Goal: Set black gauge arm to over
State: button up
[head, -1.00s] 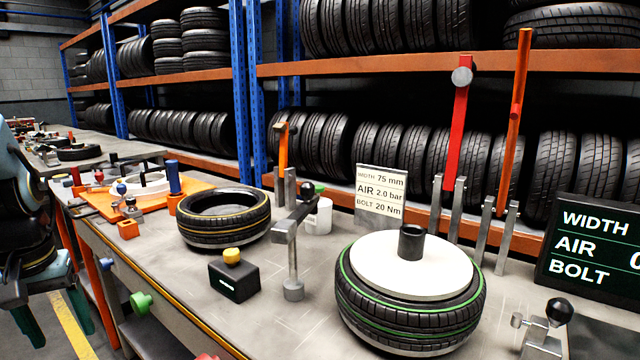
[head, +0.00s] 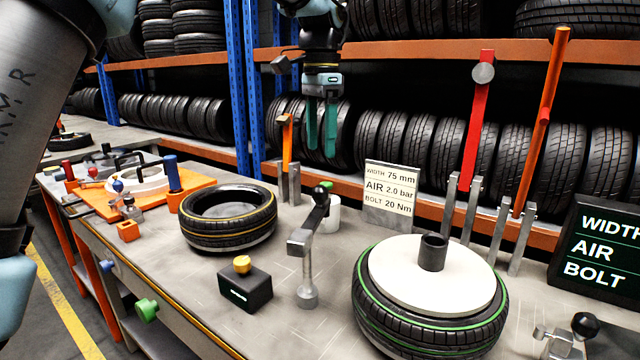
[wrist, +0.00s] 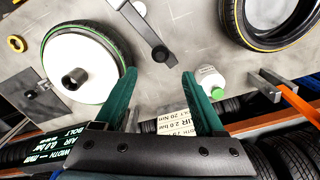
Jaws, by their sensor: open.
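The black gauge arm (head: 318,208) sits on a short metal post (head: 307,280) on the bench, with a black knob at its far end and a grey block at its near end. It points away from me, between the yellow-striped tyre and the green-striped tyre (head: 430,310). In the wrist view the gauge arm (wrist: 146,28) shows at the top, beyond the fingertips. My gripper (head: 321,150) hangs high with teal fingers pointing down, apart from the gauge arm and empty. The wrist view shows the fingers (wrist: 157,78) spread open.
A yellow-striped tyre (head: 228,215) and a black box with yellow button (head: 245,288) lie left of the gauge arm.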

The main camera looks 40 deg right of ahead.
aim_at(320, 186)
notch_tip(320, 186, down, 10)
jog(key=shift+r+p, duration=0.1)
jog(key=shift+p, duration=0.7)
jog(key=shift+c, duration=0.4)
grip_shut()
dwell(0.5)
